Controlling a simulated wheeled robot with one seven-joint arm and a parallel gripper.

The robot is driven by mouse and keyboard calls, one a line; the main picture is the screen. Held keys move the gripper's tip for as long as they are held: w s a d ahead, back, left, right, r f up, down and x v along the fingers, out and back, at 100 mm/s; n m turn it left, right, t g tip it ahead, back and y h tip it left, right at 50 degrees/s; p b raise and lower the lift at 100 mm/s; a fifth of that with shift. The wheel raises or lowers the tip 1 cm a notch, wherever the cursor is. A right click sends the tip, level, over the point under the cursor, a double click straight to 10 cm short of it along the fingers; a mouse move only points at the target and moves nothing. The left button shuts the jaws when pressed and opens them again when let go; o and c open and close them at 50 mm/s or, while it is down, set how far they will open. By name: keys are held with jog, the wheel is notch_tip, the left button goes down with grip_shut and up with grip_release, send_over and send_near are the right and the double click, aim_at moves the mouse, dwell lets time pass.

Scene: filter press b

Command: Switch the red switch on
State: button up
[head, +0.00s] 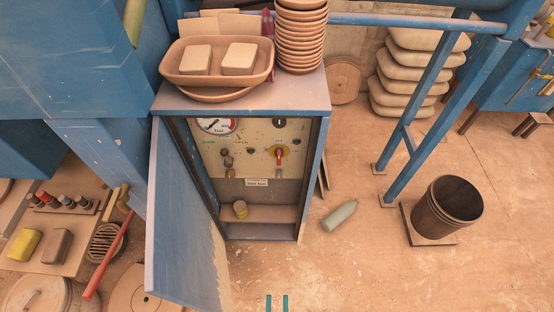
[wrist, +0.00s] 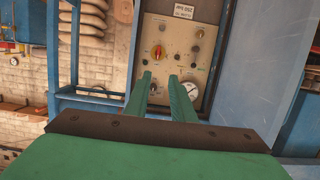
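In the wrist view, which shows the panel upside down, the red switch (wrist: 157,52) lies just beyond my fingertips. My gripper (head: 277,302) shows in the head view only as two teal fingertips at the bottom edge. In the wrist view my gripper (wrist: 160,76) has its two green fingers apart with nothing between them. It points at the panel and appears apart from the switch.
The cabinet door (head: 178,220) stands open at the left. A gauge (head: 217,125) and dark knobs share the panel. A bottle (head: 340,216) and a dark bucket (head: 447,208) are at the right. Floor before the cabinet is clear.

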jog(key=w+a+f+n, duration=0.1)
jog(key=w+f, duration=0.1)
jog(key=f, duration=0.1)
jog(key=w+a+f+n, duration=0.1)
jog(key=w+f+n, duration=0.1)
jog(key=w+f, duration=0.1)
jog(key=w+a+f+n+g+y, duration=0.1)
jog(key=w+f+n, duration=0.1)
jog(key=f, duration=0.1)
jog(key=shift+w+a, duration=0.2)
jog(key=shift+w, duration=0.15)
grip_shut()
jog(key=w+a+f+n, duration=0.2)
jog(key=w+f+n, duration=0.3)
jog(key=w, duration=0.5)
jog(key=w+a+r+n+t+h, duration=0.1)
jog(key=w+r, duration=0.3)
jog(key=w, duration=0.6)
jog(key=w+a+r+n+t+h, duration=0.2)
jog(key=w+a+r+n+h, duration=0.1)
jog(key=w, duration=0.6)
jog(key=shift+w+r+n+h, duration=0.45)
jog(key=shift+r+h, duration=0.25)
jog(key=shift+r, duration=0.25)
